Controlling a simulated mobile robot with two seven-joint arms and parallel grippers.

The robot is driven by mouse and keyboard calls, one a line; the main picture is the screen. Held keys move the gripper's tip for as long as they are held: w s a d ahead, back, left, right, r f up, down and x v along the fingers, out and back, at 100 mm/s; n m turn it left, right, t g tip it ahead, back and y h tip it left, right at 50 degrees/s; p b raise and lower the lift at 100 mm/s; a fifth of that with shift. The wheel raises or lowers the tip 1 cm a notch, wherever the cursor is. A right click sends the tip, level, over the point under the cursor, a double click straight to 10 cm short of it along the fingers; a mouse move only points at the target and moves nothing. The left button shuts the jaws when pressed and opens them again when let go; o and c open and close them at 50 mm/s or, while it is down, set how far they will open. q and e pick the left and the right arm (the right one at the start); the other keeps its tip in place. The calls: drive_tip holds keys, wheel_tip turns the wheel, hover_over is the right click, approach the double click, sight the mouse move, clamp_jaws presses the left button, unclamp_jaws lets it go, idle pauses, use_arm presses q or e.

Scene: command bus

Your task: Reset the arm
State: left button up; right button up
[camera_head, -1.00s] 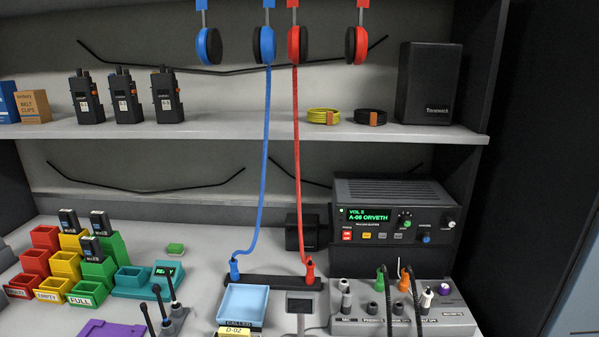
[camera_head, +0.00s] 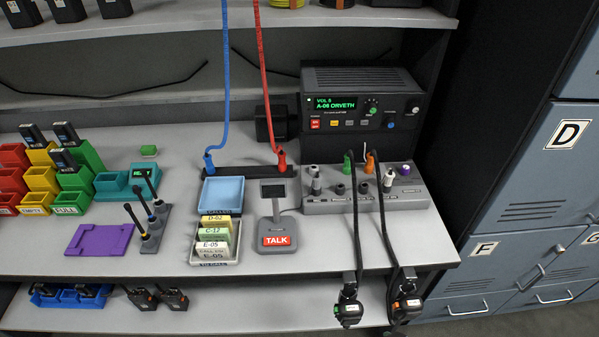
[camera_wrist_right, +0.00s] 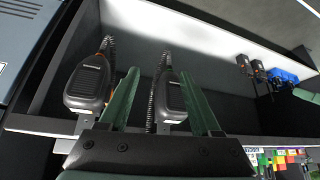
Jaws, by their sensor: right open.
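My right gripper (camera_wrist_right: 160,75) shows in the right wrist view with its two green fingers spread apart. One black hand microphone (camera_wrist_right: 172,98) appears between the fingers, and I cannot tell how far past the fingertips it is. A second hand microphone (camera_wrist_right: 90,82) is left of the left finger. Neither is gripped. In the head view the green-marked microphone (camera_head: 348,312) and the orange-marked microphone (camera_head: 406,307) hang on black cords at the desk's front right edge. Neither arm shows in the head view, and my left gripper is out of sight.
The grey desk (camera_head: 330,245) holds a TALK base (camera_head: 277,222), a card tray (camera_head: 215,262), a purple plate (camera_head: 99,239) and a radio unit (camera_head: 362,102). A lower shelf (camera_head: 230,316) carries handheld radios. Blue-grey lockers (camera_head: 540,200) stand at right.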

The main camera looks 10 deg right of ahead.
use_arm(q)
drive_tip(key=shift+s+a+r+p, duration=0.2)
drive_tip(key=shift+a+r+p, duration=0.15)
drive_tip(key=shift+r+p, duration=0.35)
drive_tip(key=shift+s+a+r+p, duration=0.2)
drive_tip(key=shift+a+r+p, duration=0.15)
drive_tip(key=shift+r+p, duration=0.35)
use_arm(e)
drive_tip(key=shift+a+f+t+y, duration=0.25)
drive_tip(key=shift+a+t, duration=0.25)
drive_tip(key=shift+t, duration=0.2)
drive_tip(key=shift+a+f+t+y, duration=0.25)
drive_tip(key=shift+a+t, duration=0.25)
drive_tip(key=shift+t, duration=0.2)
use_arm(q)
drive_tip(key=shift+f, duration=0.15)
use_arm(e)
drive_tip(key=shift+w, duration=0.1)
